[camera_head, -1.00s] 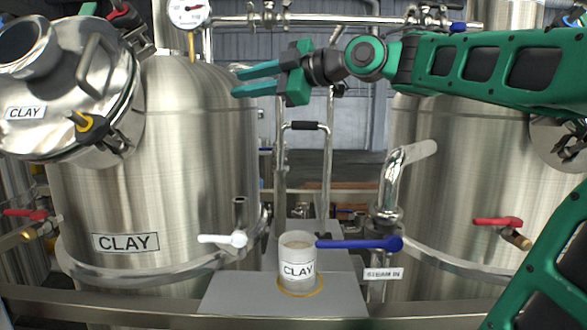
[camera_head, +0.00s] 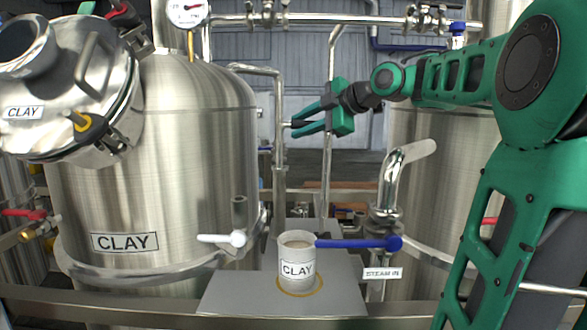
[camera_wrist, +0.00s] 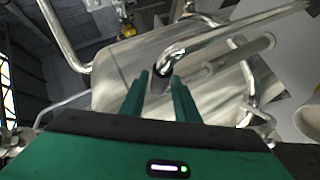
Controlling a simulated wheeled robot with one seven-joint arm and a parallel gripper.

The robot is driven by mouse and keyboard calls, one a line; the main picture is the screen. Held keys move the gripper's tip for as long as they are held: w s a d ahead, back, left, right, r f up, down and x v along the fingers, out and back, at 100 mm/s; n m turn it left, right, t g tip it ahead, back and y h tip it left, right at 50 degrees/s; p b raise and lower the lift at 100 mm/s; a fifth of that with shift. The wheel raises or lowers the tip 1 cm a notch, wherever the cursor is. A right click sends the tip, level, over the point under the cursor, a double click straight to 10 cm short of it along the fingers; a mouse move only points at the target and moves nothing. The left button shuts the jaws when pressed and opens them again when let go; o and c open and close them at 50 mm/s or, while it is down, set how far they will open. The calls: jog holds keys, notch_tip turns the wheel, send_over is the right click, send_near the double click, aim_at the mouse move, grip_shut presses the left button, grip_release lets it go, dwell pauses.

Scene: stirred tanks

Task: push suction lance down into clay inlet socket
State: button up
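My gripper (camera_head: 292,126) is in mid-air between the two tanks, fingers apart and pointing left. I cannot tell whether the fingers touch the grip. In the wrist view the gripper (camera_wrist: 160,77) is parted, with a bent chrome pipe (camera_wrist: 180,48) beyond the tips.
The clay tank (camera_head: 150,185) stands left, another tank right. A cup marked CLAY (camera_head: 297,262) stands on a grey shelf (camera_head: 235,293) in front. A blue lever (camera_head: 355,244) and a chrome spout (camera_head: 392,180) are right of it. A rail crosses the front.

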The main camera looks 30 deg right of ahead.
jog(key=x, duration=0.5)
jog(key=shift+w, duration=0.2)
grip_shut()
